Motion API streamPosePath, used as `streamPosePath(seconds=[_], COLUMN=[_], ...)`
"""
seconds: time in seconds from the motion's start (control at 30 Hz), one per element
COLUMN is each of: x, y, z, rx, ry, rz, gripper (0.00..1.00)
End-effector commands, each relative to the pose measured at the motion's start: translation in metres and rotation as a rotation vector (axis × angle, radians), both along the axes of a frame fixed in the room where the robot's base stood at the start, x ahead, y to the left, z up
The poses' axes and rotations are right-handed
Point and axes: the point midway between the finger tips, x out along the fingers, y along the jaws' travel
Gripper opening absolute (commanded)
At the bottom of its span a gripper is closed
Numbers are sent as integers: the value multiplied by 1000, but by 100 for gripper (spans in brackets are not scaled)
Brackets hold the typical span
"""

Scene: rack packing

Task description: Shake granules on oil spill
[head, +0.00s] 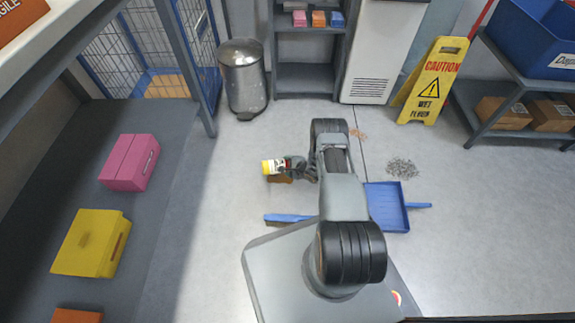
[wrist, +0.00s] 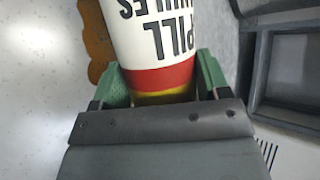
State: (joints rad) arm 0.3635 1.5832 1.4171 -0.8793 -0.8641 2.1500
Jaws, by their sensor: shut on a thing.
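My gripper (head: 292,165) is shut on a spill granules container (head: 270,167), which lies roughly sideways in the head view with its yellow end to the left. In the wrist view, the white container (wrist: 155,35) with black lettering and red and yellow bands sits between the green fingers. Its far end is out of that frame. A brown oil spill (head: 280,180) is on the floor just below the container in the head view, partly hidden by it. The spill also shows in the wrist view (wrist: 98,40), left of the container.
A blue dustpan (head: 388,208) and a blue brush (head: 288,218) lie on the floor near my base. A grey scatter of bits (head: 402,167) and a small tan scatter (head: 358,134) lie to the right. A yellow wet-floor sign (head: 433,80) and a metal bin (head: 243,78) stand behind.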

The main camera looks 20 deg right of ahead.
Motion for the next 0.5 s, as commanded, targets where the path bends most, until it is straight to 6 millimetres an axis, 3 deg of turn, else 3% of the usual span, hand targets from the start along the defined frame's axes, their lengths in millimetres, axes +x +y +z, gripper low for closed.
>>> streamPosePath(seconds=[0.03, 0.5], x=[1, 0], y=[2, 0], z=[9, 38], rx=[-34, -409], ry=[3, 61], rz=[2, 1], gripper=[31, 31])
